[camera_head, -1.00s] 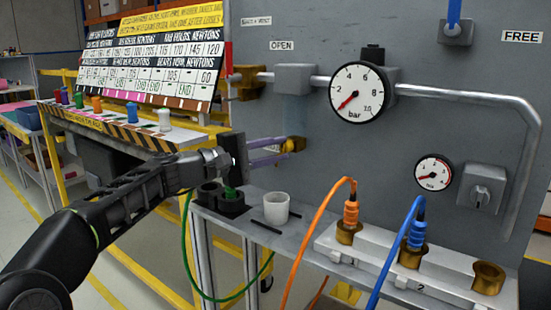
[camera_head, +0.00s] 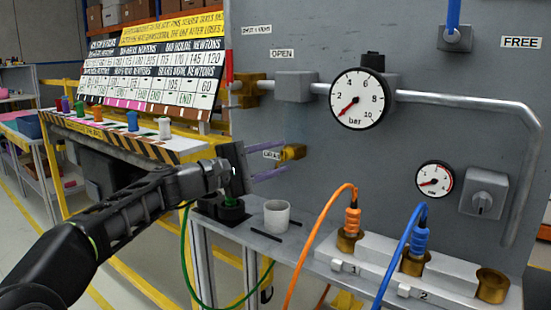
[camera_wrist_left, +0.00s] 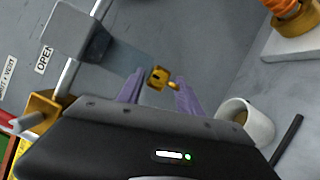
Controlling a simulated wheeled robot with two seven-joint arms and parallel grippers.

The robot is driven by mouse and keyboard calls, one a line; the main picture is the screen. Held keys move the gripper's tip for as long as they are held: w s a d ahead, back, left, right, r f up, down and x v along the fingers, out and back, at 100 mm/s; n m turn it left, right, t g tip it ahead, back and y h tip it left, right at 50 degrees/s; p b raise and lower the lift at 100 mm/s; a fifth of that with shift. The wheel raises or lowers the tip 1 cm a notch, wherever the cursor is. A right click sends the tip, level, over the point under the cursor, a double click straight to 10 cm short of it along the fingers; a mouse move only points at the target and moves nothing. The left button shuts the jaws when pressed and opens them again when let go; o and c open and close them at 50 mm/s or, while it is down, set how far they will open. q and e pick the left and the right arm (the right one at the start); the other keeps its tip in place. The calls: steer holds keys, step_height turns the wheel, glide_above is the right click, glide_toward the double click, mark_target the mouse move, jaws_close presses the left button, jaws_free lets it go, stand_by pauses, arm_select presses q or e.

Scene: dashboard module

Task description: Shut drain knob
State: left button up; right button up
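The brass drain knob (camera_head: 293,152) sticks out from the grey panel beside a small, partly hidden label. In the left wrist view the knob (camera_wrist_left: 158,78) shows between my two purple fingers, with clear gaps on both sides. My left gripper (camera_head: 282,157) is open and empty in front of the knob, its fingers pointing at the panel. In the left wrist view the gripper's (camera_wrist_left: 158,90) tips are near the knob; whether they reach past its front I cannot tell. My right gripper is not in view.
Below stand a white cup (camera_head: 277,217) and a black holder (camera_head: 228,208) with a green cable. Brass sockets with orange (camera_head: 351,220) and blue (camera_head: 420,240) plugs are at the right. A pressure gauge (camera_head: 360,98) and pipe (camera_head: 465,101) sit above. A striped-edge shelf stands behind my left arm.

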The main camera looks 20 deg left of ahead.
arm_select(q)
steer(key=v, duration=0.7)
steer(key=shift+s+a, duration=0.3)
stand_by(0.4)
